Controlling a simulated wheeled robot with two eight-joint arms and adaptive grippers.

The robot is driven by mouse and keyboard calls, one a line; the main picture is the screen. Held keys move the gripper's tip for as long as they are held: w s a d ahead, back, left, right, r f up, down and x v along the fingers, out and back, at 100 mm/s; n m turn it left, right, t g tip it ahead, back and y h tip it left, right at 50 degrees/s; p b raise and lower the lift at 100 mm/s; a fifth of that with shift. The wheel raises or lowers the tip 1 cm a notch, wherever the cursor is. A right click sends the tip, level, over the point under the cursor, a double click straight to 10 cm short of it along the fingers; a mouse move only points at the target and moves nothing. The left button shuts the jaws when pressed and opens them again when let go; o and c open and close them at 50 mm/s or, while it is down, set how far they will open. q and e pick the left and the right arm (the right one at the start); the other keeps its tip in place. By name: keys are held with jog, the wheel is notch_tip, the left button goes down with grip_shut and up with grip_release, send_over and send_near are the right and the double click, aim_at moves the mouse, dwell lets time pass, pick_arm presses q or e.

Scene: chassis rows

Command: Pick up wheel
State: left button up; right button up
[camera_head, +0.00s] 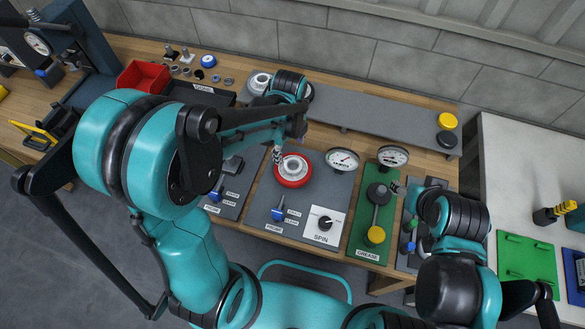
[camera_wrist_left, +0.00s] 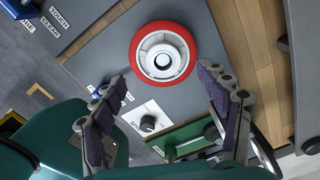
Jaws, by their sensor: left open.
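The wheel (camera_head: 293,170), a red tyre around a white hub, lies flat on a dark grey panel in the head view. It also shows whole at the top middle of the left wrist view (camera_wrist_left: 163,52). My left gripper (camera_head: 279,151) is just beyond the wheel's upper left edge in the head view, partly hidden by its own arm. In the left wrist view my left gripper (camera_wrist_left: 162,82) has its two padded fingers wide apart with nothing between them. My right gripper (camera_head: 398,188) is by the green grease panel, small and partly hidden.
The wheel's panel carries a white SPIN plate (camera_head: 324,226), a blue-handled lever (camera_head: 278,213) and a gauge (camera_head: 342,160). The green panel (camera_head: 365,238) with a yellow knob stands to the right. A red bin (camera_head: 144,77) is at the back left. A raised grey shelf (camera_head: 375,114) runs behind.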

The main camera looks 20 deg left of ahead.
aim_at(293, 167)
pick_arm(q)
notch_tip(293, 167, down, 3)
jog(key=shift+r+b, duration=0.1)
jog(key=shift+b, duration=0.45)
jog(key=f+b, duration=0.1)
jog(key=f, duration=0.1)
jog(key=d+f+b, duration=0.1)
jog(key=f, duration=0.1)
jog(key=shift+f, duration=0.55)
jog(key=shift+c, duration=0.9)
jog(key=c, duration=1.4)
